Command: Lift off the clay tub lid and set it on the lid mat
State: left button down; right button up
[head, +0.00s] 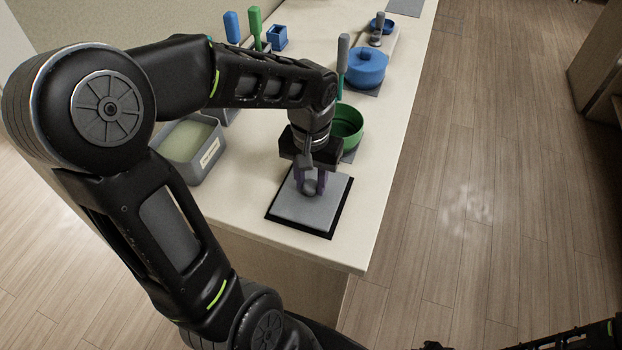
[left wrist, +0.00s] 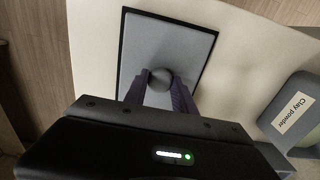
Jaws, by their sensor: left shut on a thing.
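The clay tub lid (head: 306,209) is a flat grey square plate with a round knob. It is over the black lid mat (head: 272,217) near the table's front corner, and the mat's dark border shows around it. It looks flat on the mat, though a small gap cannot be ruled out. My left gripper (head: 310,187) points down, its purple fingers shut on the knob (left wrist: 161,78). The clay tub (head: 207,171), a grey open box of pale powder, stands to the left; its "Clay powder" label (left wrist: 292,107) shows in the left wrist view. Of my right arm, only dark parts show at the bottom right.
A green bowl (head: 347,127) stands just behind my left gripper. The table's right edge lies close to the mat.

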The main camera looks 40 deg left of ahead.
pick_arm(q)
jog(key=shift+f, duration=0.15)
jog(key=c, duration=0.9)
grip_release()
jog(key=shift+c, duration=0.2)
jog(key=shift+r+p, duration=3.05)
jog(key=shift+r, duration=1)
notch_tip(320, 180, up, 8)
jog(key=b, duration=0.1)
